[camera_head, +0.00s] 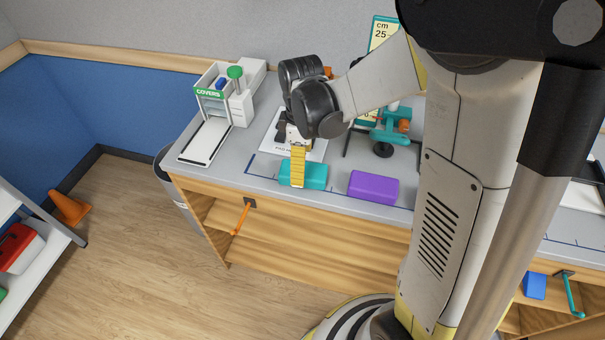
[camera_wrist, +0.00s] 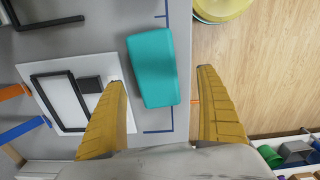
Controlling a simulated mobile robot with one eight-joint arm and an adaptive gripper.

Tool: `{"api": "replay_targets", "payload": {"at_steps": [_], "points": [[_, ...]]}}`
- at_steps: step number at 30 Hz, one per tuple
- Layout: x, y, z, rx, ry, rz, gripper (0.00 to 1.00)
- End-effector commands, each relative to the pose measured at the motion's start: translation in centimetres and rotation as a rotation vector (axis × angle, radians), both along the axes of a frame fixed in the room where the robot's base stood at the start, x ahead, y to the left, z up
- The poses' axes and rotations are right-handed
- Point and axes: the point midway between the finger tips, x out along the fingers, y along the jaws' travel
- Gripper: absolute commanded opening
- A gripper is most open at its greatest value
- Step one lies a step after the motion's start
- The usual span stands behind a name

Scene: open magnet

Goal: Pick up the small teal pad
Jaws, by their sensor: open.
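The teal pad (camera_head: 316,176) lies flat on the grey bench top near its front edge, left of the purple pad. It also shows in the wrist view (camera_wrist: 152,67), lying between and just beyond the fingertips. My gripper (camera_head: 297,184) is over the teal pad, with a yellow finger in front of part of it. In the wrist view my gripper (camera_wrist: 160,76) has its two yellow fingers wide apart, with nothing held between them. I cannot tell the exact height of the fingertips above the pad.
A purple pad (camera_head: 374,187) lies to the right on the bench (camera_head: 230,170). A white dispenser marked COVERS (camera_head: 211,95) stands at the back left. A teal device (camera_head: 390,128) stands behind. A white sheet (camera_wrist: 65,100) lies beside the teal pad. An orange handle (camera_head: 241,218) sticks out in front.

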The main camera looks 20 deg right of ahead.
Motion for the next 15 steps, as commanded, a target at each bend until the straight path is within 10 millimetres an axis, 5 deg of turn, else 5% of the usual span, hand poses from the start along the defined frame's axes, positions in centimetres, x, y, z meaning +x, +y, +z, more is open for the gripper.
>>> {"api": "replay_targets", "payload": {"at_steps": [9,15], "points": [[0.5,-0.1,-4.7,-0.001,-0.001,-0.001,0.85],[0.5,-0.1,-4.8,-0.001,-0.001,-0.001,0.85]]}}
